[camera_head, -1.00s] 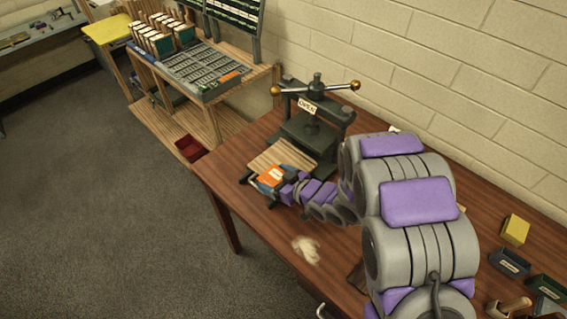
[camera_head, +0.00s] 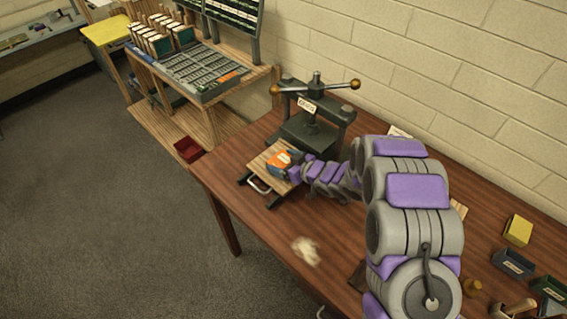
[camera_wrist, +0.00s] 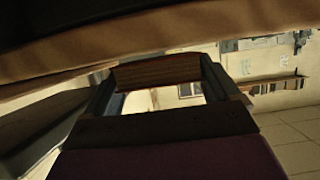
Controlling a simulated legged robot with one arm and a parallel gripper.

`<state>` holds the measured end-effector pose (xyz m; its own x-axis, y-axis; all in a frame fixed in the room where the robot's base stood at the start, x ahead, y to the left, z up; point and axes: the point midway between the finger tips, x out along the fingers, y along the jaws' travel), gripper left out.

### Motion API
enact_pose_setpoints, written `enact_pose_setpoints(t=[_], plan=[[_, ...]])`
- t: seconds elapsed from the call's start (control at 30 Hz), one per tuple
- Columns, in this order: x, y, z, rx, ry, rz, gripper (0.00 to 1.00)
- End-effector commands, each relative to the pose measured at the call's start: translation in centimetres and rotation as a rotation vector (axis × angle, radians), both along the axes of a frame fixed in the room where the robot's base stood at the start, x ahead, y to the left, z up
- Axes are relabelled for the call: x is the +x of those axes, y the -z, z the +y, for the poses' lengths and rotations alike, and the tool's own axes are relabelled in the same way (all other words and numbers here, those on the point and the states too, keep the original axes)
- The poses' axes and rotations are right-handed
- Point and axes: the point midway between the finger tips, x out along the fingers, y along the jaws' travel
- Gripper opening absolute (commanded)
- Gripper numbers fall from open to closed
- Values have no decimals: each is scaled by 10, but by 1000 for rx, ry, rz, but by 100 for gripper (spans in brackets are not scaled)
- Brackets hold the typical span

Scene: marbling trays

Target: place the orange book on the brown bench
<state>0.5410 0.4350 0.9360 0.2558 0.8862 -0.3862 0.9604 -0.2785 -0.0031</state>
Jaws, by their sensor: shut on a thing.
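The orange book (camera_head: 285,155) is small and flat, with a pale label. It is in my gripper (camera_head: 282,163), which is shut on it above or on a light wooden board in front of the press; I cannot tell whether it touches the board. The fingers hide part of the book. The brown bench (camera_head: 240,190) is the long wooden table under the press. In the wrist view the two dark fingers of my gripper (camera_wrist: 160,88) frame a brown band that I cannot identify for sure.
The dark screw press (camera_head: 312,122) stands just behind the book. The light wooden board (camera_head: 262,170) has a metal handle at its front. A pale crumpled scrap (camera_head: 306,250), a yellow block (camera_head: 517,230) and small bins lie nearer. The bench's front left is clear.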

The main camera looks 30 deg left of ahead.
Motion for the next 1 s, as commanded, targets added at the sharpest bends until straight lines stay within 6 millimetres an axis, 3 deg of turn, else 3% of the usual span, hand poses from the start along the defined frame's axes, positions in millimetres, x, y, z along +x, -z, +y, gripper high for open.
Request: enact_pose_setpoints(t=[0.47, 0.5, 0.57, 1.0], plan=[[0, 7, 0, 1, 1, -2, 57], [0, 6, 0, 0, 0, -2, 92], [0, 6, 0, 1, 0, -3, 97], [0, 8, 1, 3, -1, -4, 100]])
